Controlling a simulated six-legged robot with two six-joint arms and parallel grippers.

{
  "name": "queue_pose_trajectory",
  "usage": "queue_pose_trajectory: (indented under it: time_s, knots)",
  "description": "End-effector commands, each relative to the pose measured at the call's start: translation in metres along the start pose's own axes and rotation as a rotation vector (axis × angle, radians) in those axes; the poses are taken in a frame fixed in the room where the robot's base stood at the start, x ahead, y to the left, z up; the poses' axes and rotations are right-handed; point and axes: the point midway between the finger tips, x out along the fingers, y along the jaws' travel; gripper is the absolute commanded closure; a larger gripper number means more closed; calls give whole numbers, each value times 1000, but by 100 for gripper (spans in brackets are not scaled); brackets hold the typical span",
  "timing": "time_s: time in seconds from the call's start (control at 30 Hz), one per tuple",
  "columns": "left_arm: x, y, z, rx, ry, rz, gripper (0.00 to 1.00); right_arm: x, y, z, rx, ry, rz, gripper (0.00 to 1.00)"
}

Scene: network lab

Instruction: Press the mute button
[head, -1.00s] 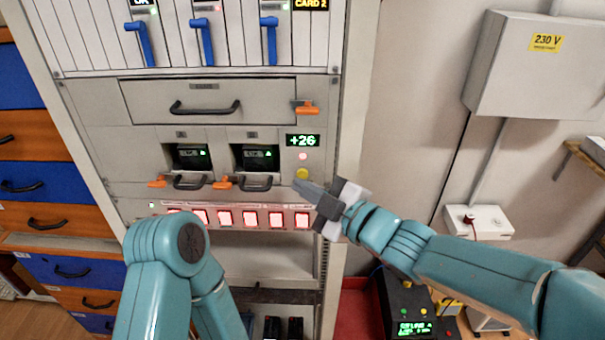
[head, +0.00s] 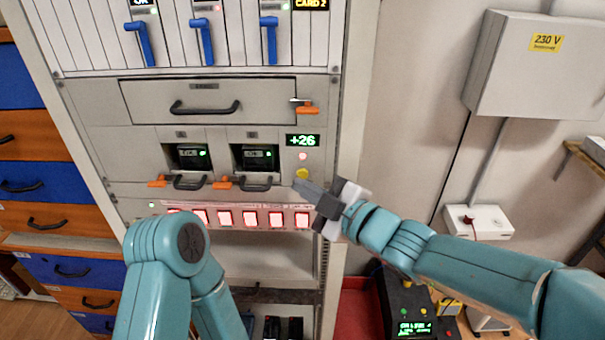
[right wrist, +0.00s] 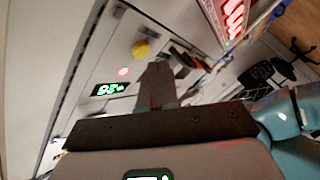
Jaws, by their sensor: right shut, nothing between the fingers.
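A round yellow button (head: 302,174) sits on the rack panel, below a small red light and a green display reading +26 (head: 302,140). It also shows in the right wrist view (right wrist: 141,49). No label marking it as mute is readable. My right gripper (head: 298,184) is shut and empty, its fingertips just below the yellow button in the head view. In the right wrist view the fingertips lie beside the button; whether they touch the panel I cannot tell. My left arm comes in at the lower left, and its gripper is not visible.
A row of lit red-white buttons (head: 250,218) runs below the panel. Two modules with dark handles and orange latches (head: 222,183) sit left of the button. A drawer (head: 210,102) is above. A wall box (head: 540,65) hangs at right.

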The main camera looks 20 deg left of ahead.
Motion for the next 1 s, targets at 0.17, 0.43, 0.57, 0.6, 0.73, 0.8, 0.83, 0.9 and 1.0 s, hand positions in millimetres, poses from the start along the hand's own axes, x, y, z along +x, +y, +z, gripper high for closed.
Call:
queue_pose_trajectory:
  time_s: [0.17,0.43,0.57,0.6,0.73,0.8,0.83,0.9,1.0]
  knots:
    - [0,0,0,0,0,0,57,0,0,0,0,0,0,100]
    - [-2,1,0,0,0,0,57,2,2,1,0,0,0,100]
    - [-4,1,0,0,0,0,57,5,4,4,1,0,0,100]
    - [-4,1,0,0,0,0,57,6,4,4,1,0,0,100]
    - [-3,1,0,0,0,0,57,6,4,4,1,0,0,100]
    - [-3,1,0,0,0,0,57,6,4,4,1,0,0,100]
    - [-3,1,0,0,0,0,57,6,4,4,1,0,0,100]
    - [-3,1,0,0,0,0,57,6,4,4,0,0,0,100]
    - [-4,1,0,0,0,0,57,6,5,4,0,0,0,100]
